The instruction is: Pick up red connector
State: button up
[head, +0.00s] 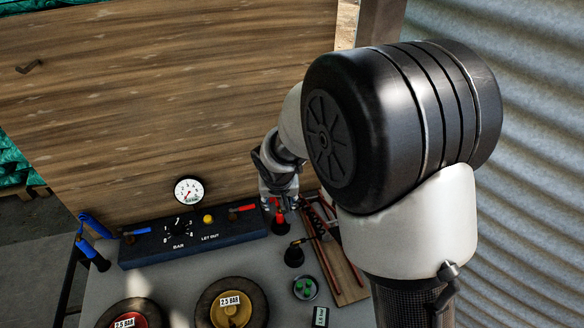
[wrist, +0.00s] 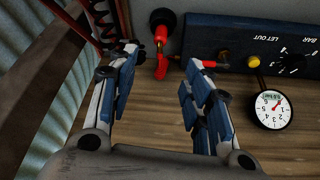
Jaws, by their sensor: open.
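The red connector (wrist: 161,50) shows in the wrist view beyond and between my fingertips, with a round black piece behind it. In the head view the red connector (head: 279,217) stands at the back of the bench, just below my gripper (head: 280,200), beside the right end of the dark panel. My gripper (wrist: 160,62) is open and empty, with one blue-padded finger on each side of the connector in the picture. I cannot tell how far the connector lies from the tips. My gripper partly hides the connector's top in the head view.
The dark panel (head: 190,243) carries a gauge (head: 189,191), a dial, a yellow button and another red-ended fitting (head: 242,208). A wooden rack with red bars (head: 340,265) stands close on the right. A black piece (head: 294,256) and two wheels (head: 232,304) are nearer.

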jog(key=b, duration=0.4)
send_near(280, 214)
jog(key=x, duration=0.5)
jog(key=shift+s+a+f, duration=0.1)
jog(key=shift+s, duration=0.05)
jog(key=shift+b+x, duration=0.45)
jog(key=shift+x, duration=2.3)
jog(key=shift+c, duration=0.4)
grip_shut()
